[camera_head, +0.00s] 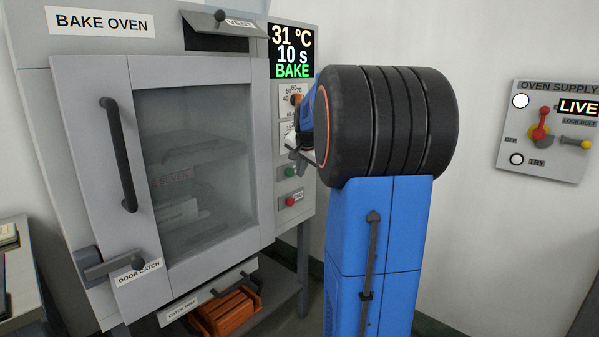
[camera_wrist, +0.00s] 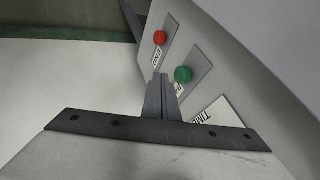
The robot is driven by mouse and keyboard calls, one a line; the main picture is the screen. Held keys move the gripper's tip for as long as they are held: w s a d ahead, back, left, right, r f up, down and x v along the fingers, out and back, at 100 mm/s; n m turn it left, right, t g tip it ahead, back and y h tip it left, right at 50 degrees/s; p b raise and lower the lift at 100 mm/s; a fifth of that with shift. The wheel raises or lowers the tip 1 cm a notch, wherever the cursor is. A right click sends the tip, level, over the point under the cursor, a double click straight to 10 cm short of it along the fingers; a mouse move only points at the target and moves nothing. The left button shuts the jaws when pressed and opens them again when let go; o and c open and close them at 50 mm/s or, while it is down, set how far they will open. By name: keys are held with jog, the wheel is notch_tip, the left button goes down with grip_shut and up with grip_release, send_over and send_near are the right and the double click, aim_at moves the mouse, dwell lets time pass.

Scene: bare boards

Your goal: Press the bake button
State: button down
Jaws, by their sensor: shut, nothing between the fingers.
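The bake oven (camera_head: 75,100) stands at the left with its door shut. Its display (camera_head: 292,52) reads 31 °C, 10 s and BAKE in green. The green button (camera_head: 290,172), on a plate whose label is mostly hidden, is on the right-hand panel. It also shows in the wrist view (camera_wrist: 183,74). The red button labelled END (camera_head: 291,202) is below it and also shows in the wrist view (camera_wrist: 160,38). My gripper (camera_wrist: 160,78) is shut and empty, its tips beside the green button and seemingly apart from it. In the head view my arm hides part of the gripper (camera_head: 298,155).
The oven supply panel (camera_head: 540,150) on the right wall reads LIVE. Dials (camera_head: 295,99) sit above the buttons.

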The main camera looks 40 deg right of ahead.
jog(key=v, duration=0.9)
jog(key=shift+r, duration=0.15)
dwell(0.4)
jog(key=s+a+f+n+y, duration=0.1)
jog(key=s+a+f+n, duration=0.2)
jog(key=a, duration=0.5)
jog(key=s+a+f+n+y, duration=0.1)
jog(key=s+a+f+n, duration=0.2)
jog(key=a, duration=0.5)
jog(key=s+a+f+n+y, duration=0.15)
jog(key=s+a, duration=0.25)
jog(key=a, duration=0.5)
jog(key=s+a+f+n+g, duration=0.1)
jog(key=s+a+f+n, duration=0.7)
jog(key=s+a+f, duration=0.4)
jog(key=s+f, duration=0.2)
jog(key=s, duration=0.2)
jog(key=shift+s+f+y, duration=0.2)
jog(key=shift+s+y, duration=0.05)
jog(key=shift+y, duration=0.1)
